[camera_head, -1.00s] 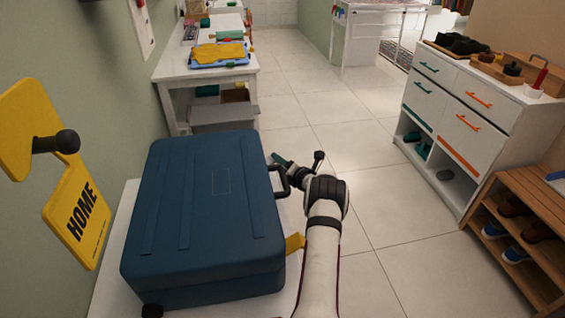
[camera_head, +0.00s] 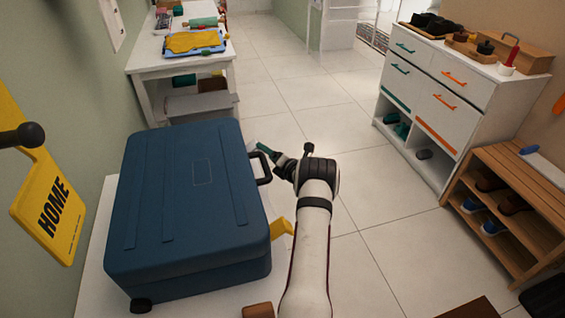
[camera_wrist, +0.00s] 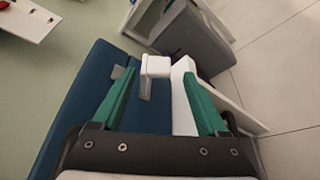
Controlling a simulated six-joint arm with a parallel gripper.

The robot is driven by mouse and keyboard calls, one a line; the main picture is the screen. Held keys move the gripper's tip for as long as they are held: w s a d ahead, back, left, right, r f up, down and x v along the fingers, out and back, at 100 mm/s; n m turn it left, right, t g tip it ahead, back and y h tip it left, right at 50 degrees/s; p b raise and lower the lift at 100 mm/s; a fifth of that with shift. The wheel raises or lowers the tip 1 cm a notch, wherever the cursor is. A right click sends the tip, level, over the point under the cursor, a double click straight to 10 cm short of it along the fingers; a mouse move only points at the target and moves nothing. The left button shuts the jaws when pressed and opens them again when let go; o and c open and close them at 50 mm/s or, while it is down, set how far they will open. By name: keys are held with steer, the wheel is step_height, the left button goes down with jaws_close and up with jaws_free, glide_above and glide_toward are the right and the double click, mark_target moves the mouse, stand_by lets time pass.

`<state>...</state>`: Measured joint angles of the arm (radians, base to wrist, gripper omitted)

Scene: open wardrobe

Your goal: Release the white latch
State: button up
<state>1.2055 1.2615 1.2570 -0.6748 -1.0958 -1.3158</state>
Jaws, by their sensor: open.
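The white latch (camera_wrist: 156,68) shows in the wrist view at the edge of the blue suitcase, with a narrow tab pointing toward me. The closed blue suitcase (camera_head: 185,205) lies flat on a white table, and its side also fills the left of the wrist view (camera_wrist: 80,100). My gripper (camera_wrist: 158,80) is open, with its green fingers on either side of the latch in the picture. I cannot tell whether they touch it. The latch is not discernible there.
A yellow tag (camera_head: 280,228) sticks out at the suitcase's right side. A yellow HOME sign (camera_head: 50,208) hangs at the left wall. A white cabinet (camera_head: 440,105) and wooden shoe rack (camera_head: 510,190) stand at the right. The tiled floor between (camera_head: 370,210) is clear.

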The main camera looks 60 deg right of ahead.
steer(key=v, duration=1.2)
steer(key=shift+s+a, duration=0.15)
steer(key=shift+s, duration=0.2)
